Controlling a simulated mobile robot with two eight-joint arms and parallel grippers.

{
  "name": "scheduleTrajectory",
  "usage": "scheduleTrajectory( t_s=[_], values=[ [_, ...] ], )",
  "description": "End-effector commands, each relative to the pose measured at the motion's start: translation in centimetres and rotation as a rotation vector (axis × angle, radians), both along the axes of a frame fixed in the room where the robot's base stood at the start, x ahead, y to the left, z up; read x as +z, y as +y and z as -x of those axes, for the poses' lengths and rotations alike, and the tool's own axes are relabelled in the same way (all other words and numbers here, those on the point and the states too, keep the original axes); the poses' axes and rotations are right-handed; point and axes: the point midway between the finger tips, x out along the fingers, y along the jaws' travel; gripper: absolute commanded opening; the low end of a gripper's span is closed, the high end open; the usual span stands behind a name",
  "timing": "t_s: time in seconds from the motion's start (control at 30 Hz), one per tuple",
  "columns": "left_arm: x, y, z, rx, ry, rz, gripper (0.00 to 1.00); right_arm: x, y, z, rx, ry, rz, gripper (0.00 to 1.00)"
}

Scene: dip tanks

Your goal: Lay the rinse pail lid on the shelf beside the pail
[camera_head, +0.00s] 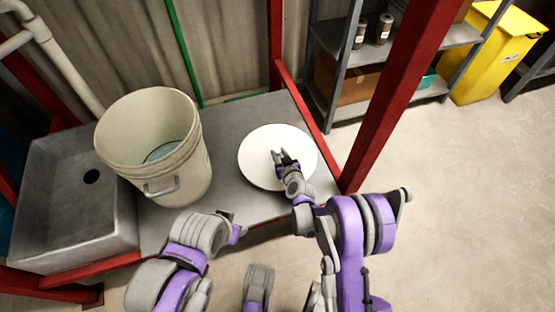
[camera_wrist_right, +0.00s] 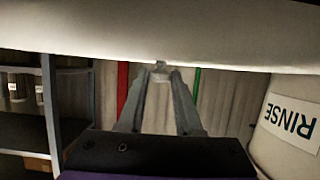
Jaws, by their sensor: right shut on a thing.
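The round white lid (camera_head: 262,170) is over the grey shelf (camera_head: 226,130), to the right of the pail. My right gripper (camera_head: 281,157) is above the lid and shut on the small knob at its middle. In the right wrist view the lid (camera_wrist_right: 150,30) fills the top, with the gripper's fingertips (camera_wrist_right: 160,72) at the knob. I cannot tell whether the lid touches the shelf. The cream rinse pail (camera_head: 150,130) stands open on the shelf, and its RINSE label (camera_wrist_right: 290,122) shows inverted. My left gripper (camera_head: 236,226) is low, near the shelf's front edge; its jaws are unclear.
A grey sink (camera_head: 60,215) with a dark drain lies left of the pail. A red post (camera_head: 385,100) rises to the right of the lid. Behind it stand a grey rack (camera_head: 450,38) with jars and a yellow bin (camera_head: 495,60). The floor at right is clear.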

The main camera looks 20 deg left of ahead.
Motion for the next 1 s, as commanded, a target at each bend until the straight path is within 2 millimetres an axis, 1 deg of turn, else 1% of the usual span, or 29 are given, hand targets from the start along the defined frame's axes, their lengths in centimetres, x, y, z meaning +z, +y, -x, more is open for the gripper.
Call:
scheduleTrajectory(
  t_s=[0.07,0.23,0.3,0.53,0.63,0.67,0.8,0.83,1.0],
  values=[
    [-0.2,0.0,0.0,0.0,0.0,0.0,0.5,-0.7,0.0,0.0,-0.001,-0.001,0.0,0.0],
    [-0.8,0.0,-0.2,0.0,0.001,0.0,0.5,-3.1,0.0,0.0,-0.001,-0.001,0.0,0.0],
    [-0.9,0.0,-0.2,0.0,0.001,0.0,0.5,-3.6,0.0,0.0,-0.001,-0.001,0.0,0.0],
    [-0.8,0.0,-0.2,0.0,0.001,0.0,0.5,-3.6,0.0,0.0,0.0,-0.001,-0.001,0.0],
    [-1.1,0.0,-0.2,0.0,0.001,0.0,0.5,-4.0,0.0,0.0,0.0,-0.001,-0.001,0.0],
    [-1.2,0.0,-0.2,0.0,0.001,0.0,0.5,-4.0,0.0,0.0,0.0,0.0,0.0,0.35],
    [-1.1,0.0,-0.2,0.0,0.001,0.0,0.5,-3.9,0.0,0.0,0.0,0.0,0.0,0.6],
    [-1.1,0.0,-0.2,0.0,0.001,0.0,0.5,-3.9,0.0,0.0,0.0,0.0,0.0,0.63],
    [-1.1,0.0,-0.2,0.0,0.001,0.0,0.5,-3.9,0.0,0.0,0.0,0.0,0.0,0.63]
  ],
)
